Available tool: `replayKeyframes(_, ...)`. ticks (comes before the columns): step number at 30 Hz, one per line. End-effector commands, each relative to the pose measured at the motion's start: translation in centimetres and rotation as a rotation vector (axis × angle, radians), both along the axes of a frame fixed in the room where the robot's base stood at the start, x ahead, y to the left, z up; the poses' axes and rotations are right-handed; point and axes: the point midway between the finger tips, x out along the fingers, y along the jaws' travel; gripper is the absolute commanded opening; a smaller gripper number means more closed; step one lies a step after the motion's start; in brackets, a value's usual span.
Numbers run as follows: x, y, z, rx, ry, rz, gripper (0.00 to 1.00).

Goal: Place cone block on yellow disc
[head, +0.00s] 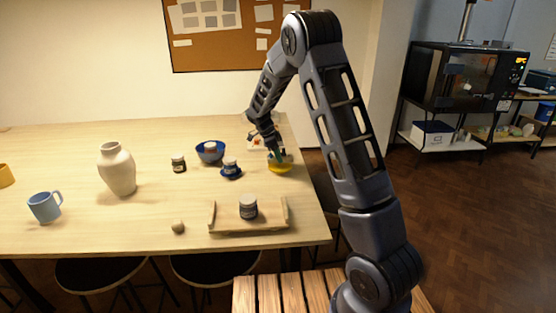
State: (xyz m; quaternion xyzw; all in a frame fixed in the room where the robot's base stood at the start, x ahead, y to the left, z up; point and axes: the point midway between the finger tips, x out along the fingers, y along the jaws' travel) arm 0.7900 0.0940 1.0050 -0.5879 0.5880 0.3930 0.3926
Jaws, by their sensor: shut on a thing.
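The yellow disc (279,170) lies flat near the right end of the table (120,215). My gripper (275,154) is over the disc, pointing down, and is shut on a small greenish piece that I take to be the cone block (277,159). The fingers hide much of the block, and its shape is hard to make out. The block is above or on the disc; I cannot tell whether they touch.
A dark jar on a blue saucer (231,174) and a blue bowl (203,156) with a jar inside stand left of the disc. A wooden tray (270,223) with a jar is in front. A white vase (117,170) and blue mug (43,208) stand farther left.

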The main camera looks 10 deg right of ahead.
Motion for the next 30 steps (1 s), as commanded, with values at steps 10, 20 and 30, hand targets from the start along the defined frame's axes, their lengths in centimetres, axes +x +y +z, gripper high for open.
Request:
replayKeyframes(10, 0.0, 0.0, -2.2, 0.0, 0.0, -0.001, 0.2)
replayKeyframes(20, 0.0, 0.0, -2.5, 0.0, 0.0, 0.0, 0.65)
replayKeyframes(30, 0.0, 0.0, -2.3, 0.001, 0.0, -0.001, 0.67)
